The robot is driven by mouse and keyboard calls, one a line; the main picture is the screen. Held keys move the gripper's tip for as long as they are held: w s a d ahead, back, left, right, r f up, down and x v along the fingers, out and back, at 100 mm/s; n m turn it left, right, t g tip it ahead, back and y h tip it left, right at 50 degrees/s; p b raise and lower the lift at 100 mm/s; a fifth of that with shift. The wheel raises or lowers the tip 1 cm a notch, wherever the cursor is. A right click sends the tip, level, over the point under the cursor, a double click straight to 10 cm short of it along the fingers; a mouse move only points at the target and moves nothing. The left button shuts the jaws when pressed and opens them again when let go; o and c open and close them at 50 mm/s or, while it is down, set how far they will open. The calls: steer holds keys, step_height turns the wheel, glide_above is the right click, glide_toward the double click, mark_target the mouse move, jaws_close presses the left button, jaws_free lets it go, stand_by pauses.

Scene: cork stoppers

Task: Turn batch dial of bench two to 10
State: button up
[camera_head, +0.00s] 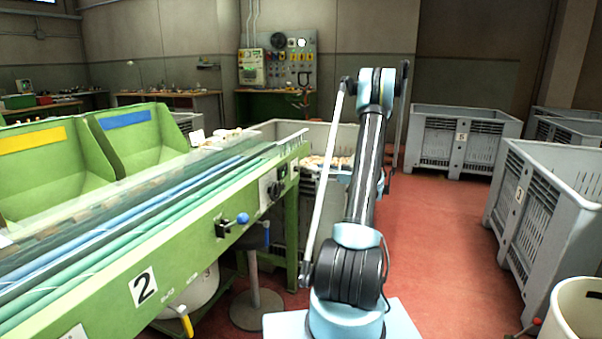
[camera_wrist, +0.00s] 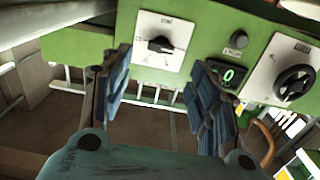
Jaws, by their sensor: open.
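In the wrist view, a round black dial (camera_wrist: 294,83) on a white plate is at the right. A small display (camera_wrist: 229,75) beside it shows a green 0. A black rotary switch (camera_wrist: 160,45) on another white plate is ahead, between the fingers in the picture. The plate lettering is unreadable. My gripper (camera_wrist: 158,62) is open and empty, left of the round dial; the head view does not clearly show it.
A small round button (camera_wrist: 239,40) is above the display. In the head view, a blue ball-ended lever (camera_head: 242,218) sticks out of the bench side. A grey crate (camera_head: 460,138) stands behind, another (camera_head: 550,205) at the right. Red floor is clear between.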

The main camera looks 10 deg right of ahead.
mark_target(300, 169)
steer(key=x, duration=0.9)
steer(key=shift+w+a, duration=0.1)
steer(key=shift+a, duration=0.1)
steer(key=shift+c, duration=0.2)
steer(key=c, duration=1)
